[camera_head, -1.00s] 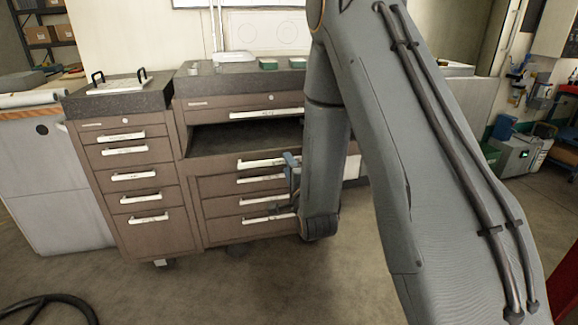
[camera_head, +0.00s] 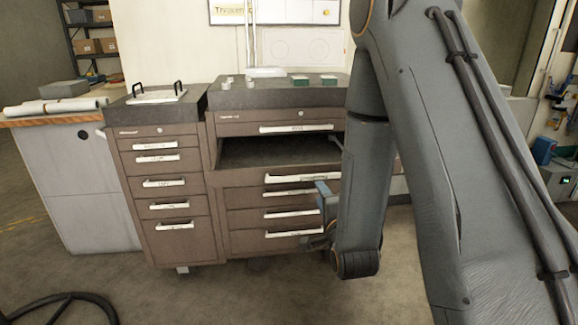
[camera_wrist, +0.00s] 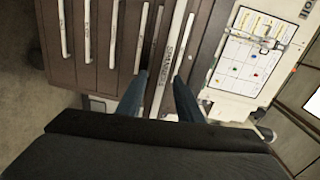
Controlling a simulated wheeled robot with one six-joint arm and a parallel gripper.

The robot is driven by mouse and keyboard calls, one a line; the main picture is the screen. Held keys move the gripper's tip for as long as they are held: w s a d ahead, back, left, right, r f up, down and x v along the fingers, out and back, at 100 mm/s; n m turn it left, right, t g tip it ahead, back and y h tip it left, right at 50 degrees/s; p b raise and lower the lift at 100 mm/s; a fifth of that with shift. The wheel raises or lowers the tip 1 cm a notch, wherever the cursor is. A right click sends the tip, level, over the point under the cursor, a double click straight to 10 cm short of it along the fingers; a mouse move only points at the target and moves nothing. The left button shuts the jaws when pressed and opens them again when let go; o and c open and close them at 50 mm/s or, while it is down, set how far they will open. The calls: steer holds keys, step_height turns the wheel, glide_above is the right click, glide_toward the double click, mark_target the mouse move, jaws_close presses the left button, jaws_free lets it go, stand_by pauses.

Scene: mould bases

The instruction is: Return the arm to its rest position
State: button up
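My arm (camera_head: 365,190) reaches down in front of the brown drawer cabinet (camera_head: 225,190) in the head view, its elbow bent. My gripper (camera_head: 322,190) hangs low before the drawer fronts, partly hidden by the arm. In the wrist view my gripper (camera_wrist: 160,78) has its two blue fingers apart. A white labelled drawer handle (camera_wrist: 172,62) shows between and beyond them; I cannot tell how close it is. No held thing shows.
One drawer (camera_head: 265,152) of the cabinet stands open, its handle (camera_head: 303,178) near my gripper. A grey cabinet (camera_head: 75,185) stands at left. A black hose (camera_head: 60,302) lies on the floor. The front floor (camera_head: 230,295) is otherwise clear.

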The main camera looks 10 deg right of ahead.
steer(key=s+r+n+g+p, duration=0.3)
steer(key=s+n+g, duration=0.5)
steer(key=s, duration=0.7)
steer(key=s+r+n+g+p, duration=0.4)
steer(key=s+n+g, duration=0.5)
steer(key=s, duration=0.5)
steer(key=shift+s+p, duration=0.35)
steer(key=shift+p, duration=0.35)
